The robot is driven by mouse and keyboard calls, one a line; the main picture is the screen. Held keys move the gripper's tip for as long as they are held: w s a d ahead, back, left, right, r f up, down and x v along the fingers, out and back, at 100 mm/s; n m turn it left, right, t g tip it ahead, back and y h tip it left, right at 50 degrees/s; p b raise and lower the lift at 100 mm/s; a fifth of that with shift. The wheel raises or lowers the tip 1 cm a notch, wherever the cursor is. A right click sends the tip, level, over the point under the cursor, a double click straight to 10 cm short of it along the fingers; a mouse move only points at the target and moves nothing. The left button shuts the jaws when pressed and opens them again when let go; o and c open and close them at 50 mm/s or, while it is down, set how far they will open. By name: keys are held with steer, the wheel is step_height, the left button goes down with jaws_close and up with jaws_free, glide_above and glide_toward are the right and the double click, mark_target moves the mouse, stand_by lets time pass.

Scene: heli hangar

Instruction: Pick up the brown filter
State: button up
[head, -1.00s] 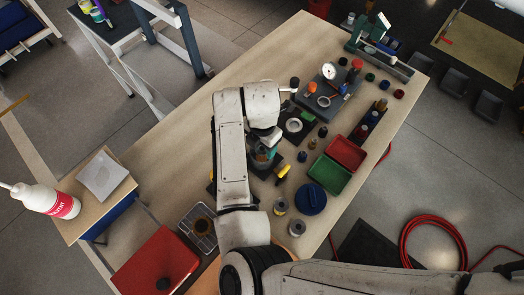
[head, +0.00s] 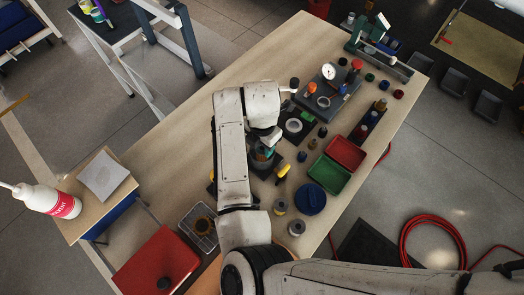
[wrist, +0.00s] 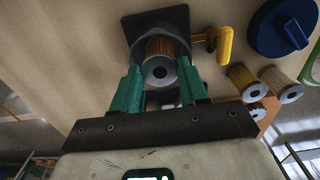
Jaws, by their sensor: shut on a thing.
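The brown filter (wrist: 160,47) shows in the wrist view, with pleated brown sides and a grey end cap with a dark hole facing the camera. My gripper (wrist: 158,72) has its green fingers on either side of the filter, shut on it. Behind the filter is a dark square base (wrist: 140,22); whether they touch is unclear. In the head view my gripper (head: 263,155) is over the table's middle, and my arm largely hides the filter there.
A yellow-handled tool (wrist: 224,42) lies close beside the dark base. Several pale filters (wrist: 243,82) and a blue round lid (head: 311,199) are nearby. Red (head: 346,153) and green (head: 328,175) trays lie to the right. A wire basket (head: 207,243) is lower left. The table's upper left is clear.

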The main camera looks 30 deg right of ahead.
mark_target(262, 148)
steer(key=shift+r+p, duration=1.4)
steer(key=shift+r, duration=0.05)
steer(key=shift+r+p, duration=0.8)
steer(key=shift+r, duration=0.6)
